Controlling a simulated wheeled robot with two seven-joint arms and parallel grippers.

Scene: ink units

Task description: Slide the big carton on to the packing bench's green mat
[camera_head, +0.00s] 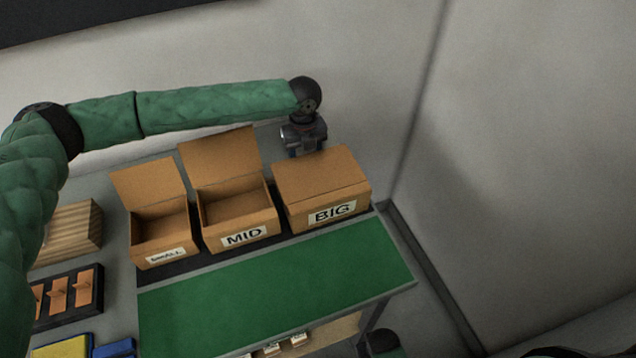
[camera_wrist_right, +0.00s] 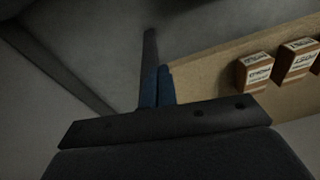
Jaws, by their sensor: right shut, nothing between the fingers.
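The big carton (camera_head: 322,188), brown, lid closed and labelled BIG, stands at the right end of the row on the dark strip behind the green mat (camera_head: 280,284). The bare mat covers the front of the packing bench. My left arm reaches over from the left, and its gripper (camera_head: 306,149) points down at the carton's back side. The carton hides its fingertips, so I cannot tell whether it touches or how its jaws stand. My right gripper (camera_wrist_right: 156,82) shows in the right wrist view, shut and empty, low near the under-bench shelf (camera_wrist_right: 207,87).
The open mid carton (camera_head: 238,212) and open small carton (camera_head: 162,235) stand left of the big one. A wooden box (camera_head: 72,232), a dark tray (camera_head: 68,298) and blue and yellow items (camera_head: 64,347) lie further left. Small boxes (camera_wrist_right: 254,72) sit on the shelf.

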